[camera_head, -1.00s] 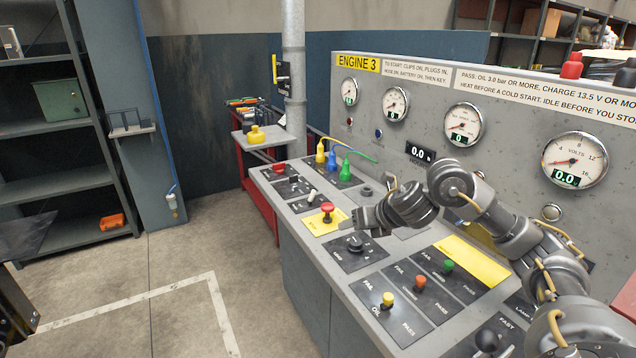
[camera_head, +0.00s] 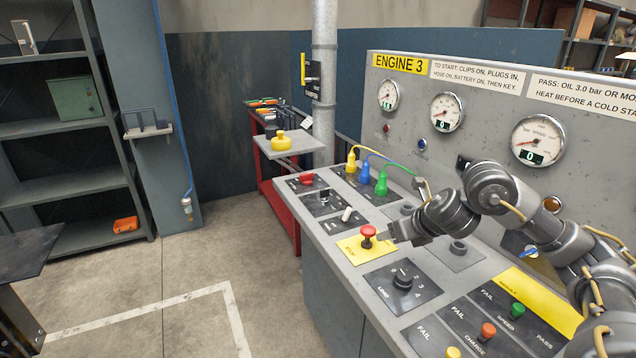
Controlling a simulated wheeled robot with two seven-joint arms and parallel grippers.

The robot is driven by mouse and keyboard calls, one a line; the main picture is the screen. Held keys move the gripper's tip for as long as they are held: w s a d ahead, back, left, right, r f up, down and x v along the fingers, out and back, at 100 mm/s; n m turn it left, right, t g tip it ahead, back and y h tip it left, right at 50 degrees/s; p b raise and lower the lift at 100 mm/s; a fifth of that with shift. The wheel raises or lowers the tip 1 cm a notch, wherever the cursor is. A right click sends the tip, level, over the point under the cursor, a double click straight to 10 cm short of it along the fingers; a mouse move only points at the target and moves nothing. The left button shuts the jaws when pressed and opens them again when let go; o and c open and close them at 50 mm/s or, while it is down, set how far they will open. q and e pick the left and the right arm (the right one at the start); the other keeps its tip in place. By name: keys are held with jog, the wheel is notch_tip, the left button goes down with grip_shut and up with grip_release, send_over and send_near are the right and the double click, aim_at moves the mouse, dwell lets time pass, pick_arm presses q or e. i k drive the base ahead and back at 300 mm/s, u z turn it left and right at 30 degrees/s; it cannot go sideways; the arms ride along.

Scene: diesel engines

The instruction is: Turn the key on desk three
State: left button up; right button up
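Desk three (camera_head: 325,252) is the grey sloped console with the yellow "ENGINE 3" label (camera_head: 400,64). A small blue-headed part that may be the key (camera_head: 528,252) shows behind my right arm on the desk's right part, partly hidden; I cannot tell its position. My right gripper (camera_head: 393,231) comes in from the right, low over the desk, just right of the red mushroom button (camera_head: 367,232) on its yellow plate. Its fingers are small and edge-on, so I cannot tell whether they are open, and no held thing shows. My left gripper is not in view.
Yellow, blue and green plugs (camera_head: 366,172) with cables stand at the desk's back. A black load knob (camera_head: 403,278) and coloured test buttons lie in front. A red cart (camera_head: 275,195) stands beyond the desk. Shelves (camera_head: 60,130) stand at left. The floor left of the desk is clear.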

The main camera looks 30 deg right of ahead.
aim_at(324, 193)
jog(key=i, duration=1)
